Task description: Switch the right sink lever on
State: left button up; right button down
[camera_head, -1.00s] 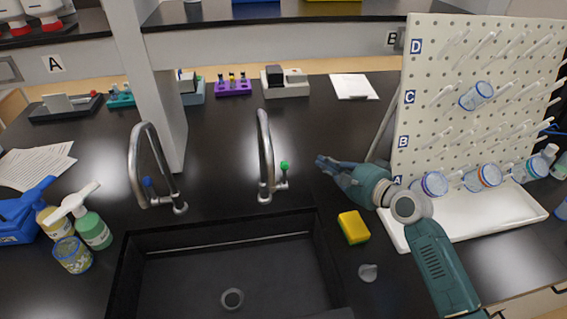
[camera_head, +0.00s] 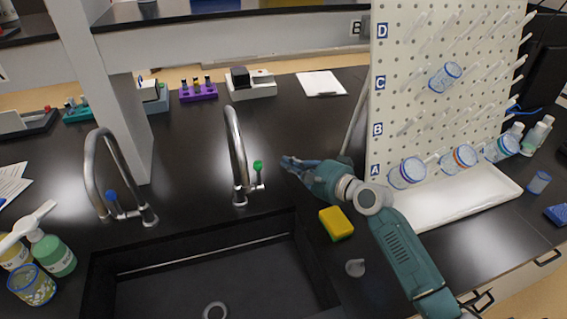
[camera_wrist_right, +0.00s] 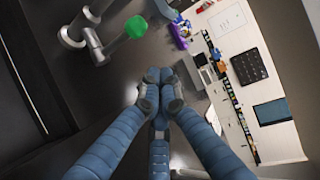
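The right tap (camera_head: 237,150) is a tall curved metal spout behind the black sink. Its lever has a green knob (camera_head: 258,166), standing up on the right of the tap base. The green knob (camera_wrist_right: 136,27) also shows at the upper left of the right wrist view, with the metal lever joining it. My right gripper (camera_head: 287,162) is just right of the green knob, with a small gap between them. In the right wrist view its fingertips (camera_wrist_right: 160,86) are together with nothing seen between them. My left gripper is not in view.
The left tap (camera_head: 112,180) with a blue-knobbed lever stands left. A yellow sponge (camera_head: 336,223) lies right of the sink (camera_head: 200,245). A white pegboard rack (camera_head: 395,110) stands behind and right of my right arm. Bottles stand at the left.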

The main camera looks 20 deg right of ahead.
aim_at(259, 176)
jog(key=w+a+f+p, duration=0.1)
jog(key=w+a+p, duration=0.2)
jog(key=a+p, duration=0.1)
jog(key=shift+w+a, duration=0.35)
jog(key=shift+a, duration=0.35)
jog(key=shift+w, duration=0.1)
